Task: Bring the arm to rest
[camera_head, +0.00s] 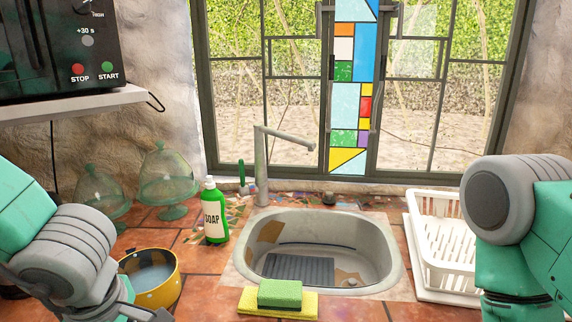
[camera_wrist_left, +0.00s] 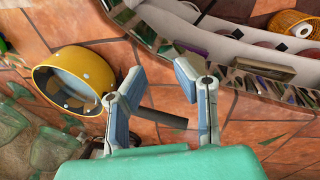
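My left arm (camera_head: 75,250) comes in at the lower left of the head view, beside the yellow bowl (camera_head: 152,275). My left gripper (camera_wrist_left: 160,75) shows in the left wrist view with its two fingers spread apart and nothing held between the tips. A short dark bar lies behind the fingers; I cannot tell what it is. The yellow bowl (camera_wrist_left: 75,80) is left of the fingers there, apart from them. My right arm (camera_head: 510,210) is at the right, in front of the white dish rack (camera_head: 440,245); its gripper is out of frame.
The sink (camera_head: 385,262) is in the middle, with a faucet (camera_head: 262,165) behind it. A green soap bottle (camera_head: 214,215) stands left of it. Green and yellow sponges (camera_head: 280,294) lie at its front edge. Glass domes (camera_head: 168,180) and a microwave (camera_head: 60,50) are at the left.

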